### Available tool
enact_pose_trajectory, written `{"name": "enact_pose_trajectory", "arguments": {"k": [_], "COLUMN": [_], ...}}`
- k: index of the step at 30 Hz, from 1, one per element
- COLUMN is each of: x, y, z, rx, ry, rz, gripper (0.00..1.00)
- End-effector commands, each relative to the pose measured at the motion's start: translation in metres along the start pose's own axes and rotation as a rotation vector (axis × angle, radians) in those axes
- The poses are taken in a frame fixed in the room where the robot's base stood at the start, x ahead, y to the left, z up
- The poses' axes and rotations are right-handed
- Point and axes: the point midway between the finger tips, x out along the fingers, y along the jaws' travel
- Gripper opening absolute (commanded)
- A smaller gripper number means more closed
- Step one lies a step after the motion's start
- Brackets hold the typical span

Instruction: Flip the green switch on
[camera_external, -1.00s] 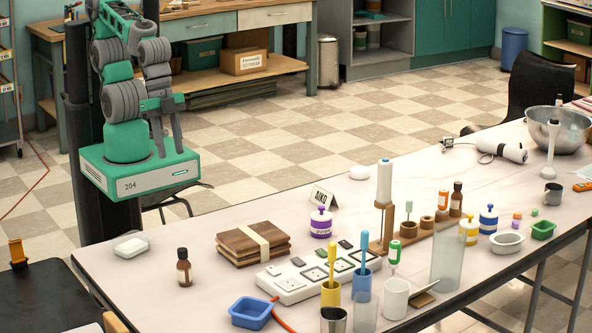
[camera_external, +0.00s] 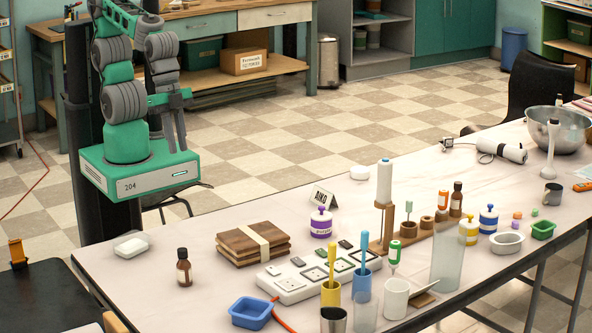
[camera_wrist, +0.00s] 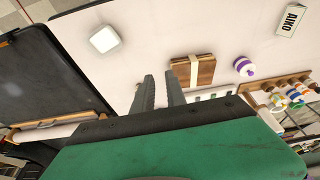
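The white power strip (camera_external: 320,281) lies on the table in the external view, with sockets and several small switches along its back side. My gripper (camera_external: 174,150) is high at the left in the external view, well away from the strip. Its two fingers, also in the wrist view (camera_wrist: 160,74), stand apart with nothing between them.
Wooden boards (camera_external: 250,243) with a band lie behind the strip. A brown bottle (camera_external: 184,268) and soap dish (camera_external: 131,245) stand left. The table's left part is mostly clear.

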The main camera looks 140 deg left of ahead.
Motion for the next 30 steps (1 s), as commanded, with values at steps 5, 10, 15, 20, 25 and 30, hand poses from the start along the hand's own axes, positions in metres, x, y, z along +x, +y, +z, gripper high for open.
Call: {"name": "enact_pose_trajectory", "arguments": {"k": [5, 10, 15, 20, 25, 30], "x": [0.004, 0.025, 0.063, 0.106, 0.133, 0.137], "y": [-0.024, -0.061, -0.109, -0.156, -0.185, -0.191], "z": [-0.083, -0.159, -0.221, -0.259, -0.275, -0.277], "rx": [-0.006, -0.003, 0.001, 0.006, 0.014, 0.015], "ry": [-0.017, -0.029, -0.041, -0.049, -0.052, -0.052], "rz": [0.002, 0.004, 0.004, 0.001, -0.001, -0.001], "gripper": [0.01, 0.00, 0.00, 0.00, 0.00, 0.00]}}
